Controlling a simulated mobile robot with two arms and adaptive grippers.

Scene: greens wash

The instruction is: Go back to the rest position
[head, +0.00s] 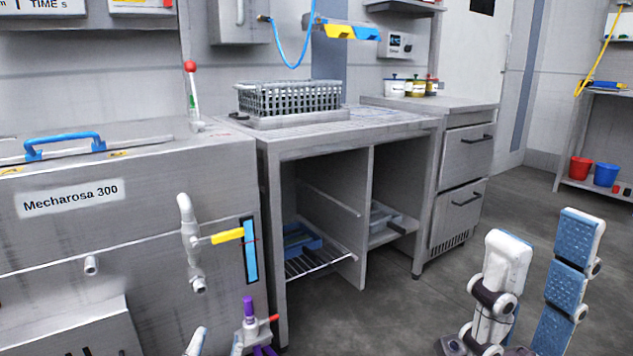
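My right gripper (540,265) is in the lower right of the head view, raised above the floor. Its two fingers, one showing a white back and one a blue ribbed pad, stand apart with nothing between them. My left gripper (217,343) shows only as pale fingertips at the bottom edge, in front of the steel machine. The tips appear apart and nothing is seen between them; the rest of it is out of frame.
The steel Mecharosa 300 machine (130,240) fills the left, with a yellow-handled lever (227,237) and a purple-topped valve (250,315) sticking out. A grey basket (288,97) sits on the steel counter (385,122). Floor (400,310) is clear between counter and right gripper.

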